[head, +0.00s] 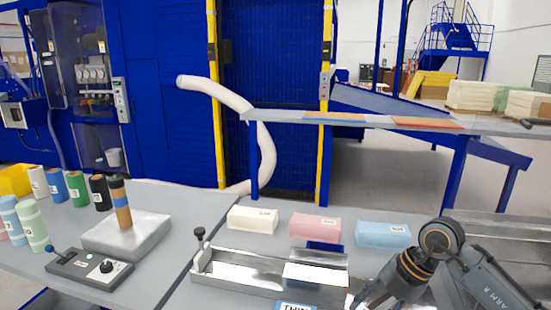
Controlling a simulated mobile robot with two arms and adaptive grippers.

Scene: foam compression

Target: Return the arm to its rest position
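My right arm (480,275) comes in from the lower right, bends at a round dark joint, and slopes down to the left past an orange-banded wrist (412,266). My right gripper (368,294) is at the bottom edge, beside the right end of a metal trough fixture (240,273). Its fingertips are not clear, so I cannot tell whether it is open or shut or holds anything. My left arm and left gripper are not in view.
Cream (252,219), pink (315,228) and blue (383,234) foam blocks lie in a row behind the trough. On the left stand a control box (90,277), a grey pad (105,240) bearing a banded cylinder (121,204), and several coloured cylinders. A raised shelf (390,121) spans behind.

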